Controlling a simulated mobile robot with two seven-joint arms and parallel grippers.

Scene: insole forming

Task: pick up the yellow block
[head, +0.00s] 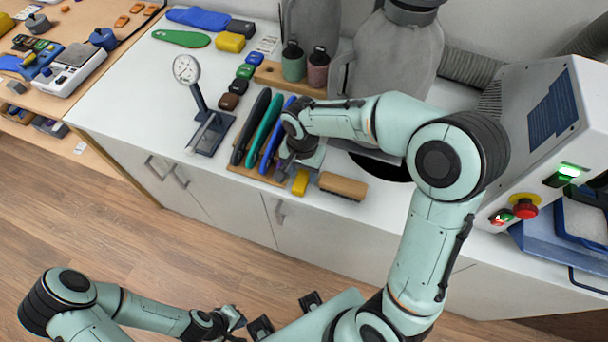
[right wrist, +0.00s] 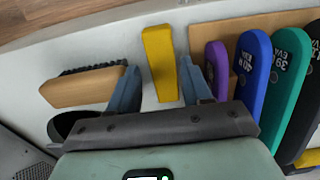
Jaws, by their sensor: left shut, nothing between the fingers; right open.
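A narrow yellow block (head: 300,182) lies near the front edge of the white counter, between the wooden brush and the rack of coloured insoles. In the right wrist view the yellow block (right wrist: 159,62) lies between my two fingers, apart from both as far as I can tell. My right gripper (head: 291,168) is open and empty just above it. Its height over the counter is hard to tell. My left gripper (head: 238,318) is low, over the floor away from the counter, shut and empty. Another, thicker yellow block (head: 230,42) lies at the counter's back left.
A wooden brush (head: 342,186) lies close on one side of the block; the insole rack with a purple insole (right wrist: 217,68) stands on the other. A dial gauge stand (head: 207,125) is further left. A machine (head: 535,140) with a red button stands right. The counter front is clear.

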